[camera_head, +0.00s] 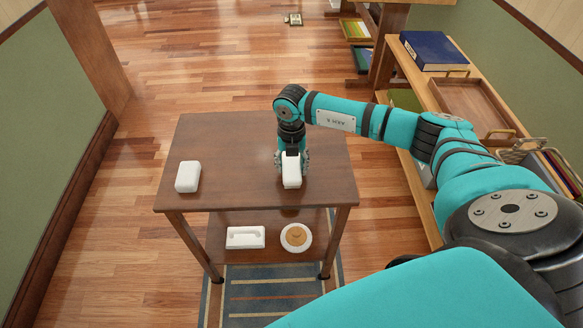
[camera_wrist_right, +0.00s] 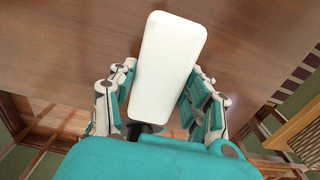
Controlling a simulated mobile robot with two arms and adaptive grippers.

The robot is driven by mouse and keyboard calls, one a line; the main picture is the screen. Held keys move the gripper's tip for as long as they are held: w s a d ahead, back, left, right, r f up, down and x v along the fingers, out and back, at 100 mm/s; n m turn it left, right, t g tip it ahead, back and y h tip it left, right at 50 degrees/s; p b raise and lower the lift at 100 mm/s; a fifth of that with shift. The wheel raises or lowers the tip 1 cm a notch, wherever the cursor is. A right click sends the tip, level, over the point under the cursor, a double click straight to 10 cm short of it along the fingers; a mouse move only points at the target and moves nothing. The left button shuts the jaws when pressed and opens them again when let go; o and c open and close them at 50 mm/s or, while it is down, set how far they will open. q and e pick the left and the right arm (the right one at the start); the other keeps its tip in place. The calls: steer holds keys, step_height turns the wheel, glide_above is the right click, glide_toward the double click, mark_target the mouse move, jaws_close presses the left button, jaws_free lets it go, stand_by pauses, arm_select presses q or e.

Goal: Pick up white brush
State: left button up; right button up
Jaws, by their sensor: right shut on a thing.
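The white brush (camera_head: 291,173) looks like a plain rounded white block. It is in my right gripper (camera_head: 292,160), over the near right part of the brown table (camera_head: 235,150). In the right wrist view the brush (camera_wrist_right: 163,65) fills the space between the fingers of the gripper (camera_wrist_right: 162,98), which press on its two long sides. I cannot tell whether its underside touches the tabletop. A second, similar white block (camera_head: 188,176) stands on the table's left side, apart from the gripper. My left gripper is not in view.
The table's lower shelf (camera_head: 270,222) holds a white object with a handle-like shape (camera_head: 245,237) and a round tan and white item (camera_head: 296,237). A wooden shelf unit on the right bears a blue book (camera_head: 433,50) and a brown tray (camera_head: 472,102). The tabletop's middle is clear.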

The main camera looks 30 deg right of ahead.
mark_target(292, 166)
steer(key=c, duration=0.5)
steer(key=shift+w+r, duration=0.1)
steer(key=shift+r, duration=0.45)
steer(key=shift+s+a+r+b, duration=0.1)
steer(key=shift+s+r+b, duration=0.15)
steer(key=shift+r, duration=0.4)
steer(key=shift+s+a+r+b, duration=0.1)
steer(key=shift+s+r+b, duration=0.15)
steer(key=shift+r, duration=0.35)
steer(key=s+a, duration=0.2)
steer(key=s, duration=0.2)
steer(key=s+a+r+b, duration=0.1)
steer(key=s+a, duration=0.1)
steer(key=s, duration=0.3)
steer(key=s+a+b, duration=0.1)
steer(key=s+a, duration=0.2)
steer(key=s, duration=0.1)
steer(key=shift+s+r, duration=0.15)
steer(key=shift+r, duration=0.1)
